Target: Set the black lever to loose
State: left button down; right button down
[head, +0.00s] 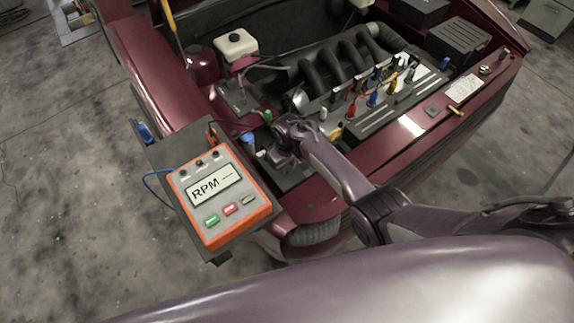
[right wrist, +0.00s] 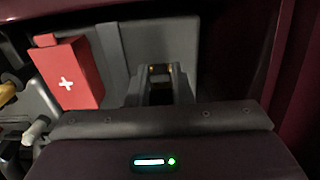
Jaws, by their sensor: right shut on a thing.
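My right gripper (head: 282,153) is at the front left corner of the engine bay, just right of the orange RPM meter. My left gripper is not in view.
The orange RPM meter (head: 218,200) stands on a dark tray left of my gripper. A blue cap (head: 248,138) and a green knob (head: 267,115) are close by. A red box with a white cross (right wrist: 68,75) is beside the fingers. The engine (head: 345,70) lies behind.

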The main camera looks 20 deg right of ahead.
aim_at(287, 167)
jog(key=c, duration=1.3)
grip_release()
jog(key=shift+r, duration=3.9)
